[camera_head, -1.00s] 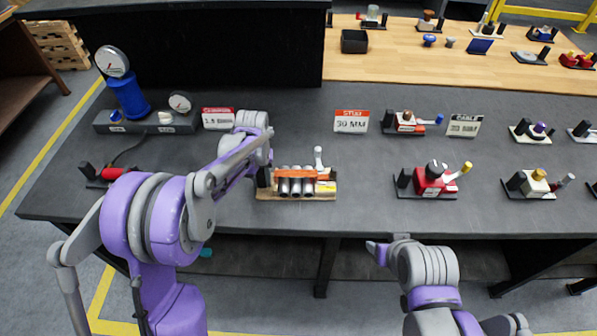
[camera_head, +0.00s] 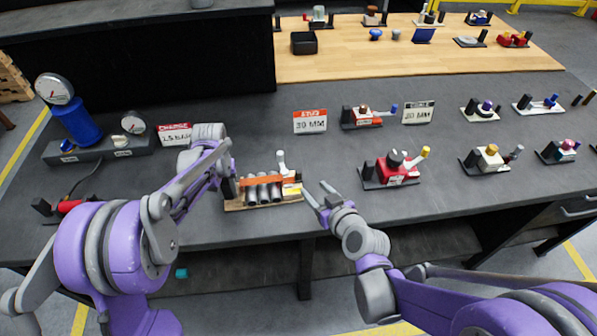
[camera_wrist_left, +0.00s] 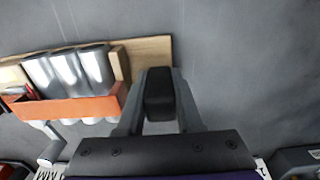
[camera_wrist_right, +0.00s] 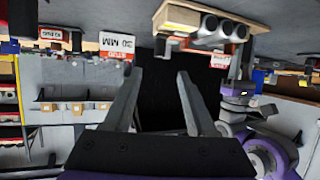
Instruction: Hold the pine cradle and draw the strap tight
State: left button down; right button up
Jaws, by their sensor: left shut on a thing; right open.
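The pine cradle (camera_head: 262,202) sits near the front edge of the dark bench, holding several grey cylinders (camera_head: 262,192) side by side. An orange strap (camera_head: 262,180) lies across them, and a white lever (camera_head: 281,161) stands at the right end. My left gripper (camera_wrist_left: 158,95) is shut on the black block (camera_wrist_left: 160,92) at the cradle's left end. My right gripper (camera_head: 322,193) is open and empty, just right of the cradle and apart from it. The right wrist view shows the cradle (camera_wrist_right: 178,16) beyond the open fingers (camera_wrist_right: 157,95).
Signs stand behind the cradle, including an orange-topped one (camera_head: 310,122). A red clamp device (camera_head: 392,172) is to the right, with several similar devices beyond. A gauge on a blue cylinder (camera_head: 76,120) stands at the left.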

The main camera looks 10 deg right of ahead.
aim_at(300, 174)
jog(key=x, duration=1.2)
jog(key=shift+f, duration=0.1)
grip_shut()
jog(key=shift+d, duration=0.1)
dwell(1.1)
